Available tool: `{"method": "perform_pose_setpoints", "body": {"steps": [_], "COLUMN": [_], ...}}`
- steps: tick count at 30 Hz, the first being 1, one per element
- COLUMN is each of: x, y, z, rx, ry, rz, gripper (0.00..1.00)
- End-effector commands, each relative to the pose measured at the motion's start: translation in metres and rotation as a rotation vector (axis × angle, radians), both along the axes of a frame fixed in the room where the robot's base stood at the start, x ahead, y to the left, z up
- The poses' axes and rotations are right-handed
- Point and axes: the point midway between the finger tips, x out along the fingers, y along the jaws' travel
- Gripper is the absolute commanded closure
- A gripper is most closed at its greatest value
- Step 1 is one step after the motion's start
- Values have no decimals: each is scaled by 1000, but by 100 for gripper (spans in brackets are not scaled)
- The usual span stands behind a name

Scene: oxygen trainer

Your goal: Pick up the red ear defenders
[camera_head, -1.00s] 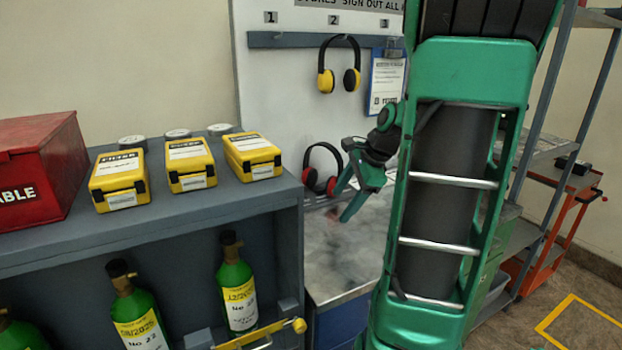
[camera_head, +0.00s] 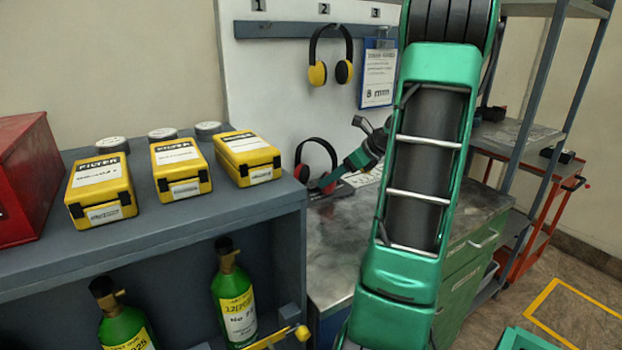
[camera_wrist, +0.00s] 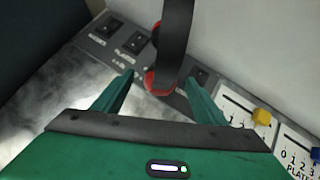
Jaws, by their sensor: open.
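The red ear defenders (camera_head: 302,172) stand on the workbench against the white board, with a black headband and red ear cups. They also show in the wrist view (camera_wrist: 176,45), the headband running up between my fingers and a red cup low at its end. My gripper (camera_head: 322,184) is at the ear defenders in the head view. In the wrist view my gripper (camera_wrist: 160,88) is open, with one green finger on each side of the ear defenders. I cannot tell whether either finger touches them. Part of them is hidden by my gripper in the head view.
Yellow ear defenders (camera_head: 330,55) hang from the rail above. A grey cabinet (camera_head: 200,215) with yellow filter boxes (camera_head: 247,158) and green bottles (camera_head: 233,295) stands to the left. The bare bench top (camera_head: 350,235) is clear.

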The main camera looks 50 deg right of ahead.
Motion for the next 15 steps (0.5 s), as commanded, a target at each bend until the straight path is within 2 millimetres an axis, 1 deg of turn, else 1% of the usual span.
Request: {"method": "perform_pose_setpoints", "body": {"steps": [5,8,15], "x": [6,12,35], "y": [2,3,7], "z": [-6,-12,-35], "rx": [1,2,2], "ry": [2,0,2], "rz": [1,2,2], "gripper": [34,34,34]}}
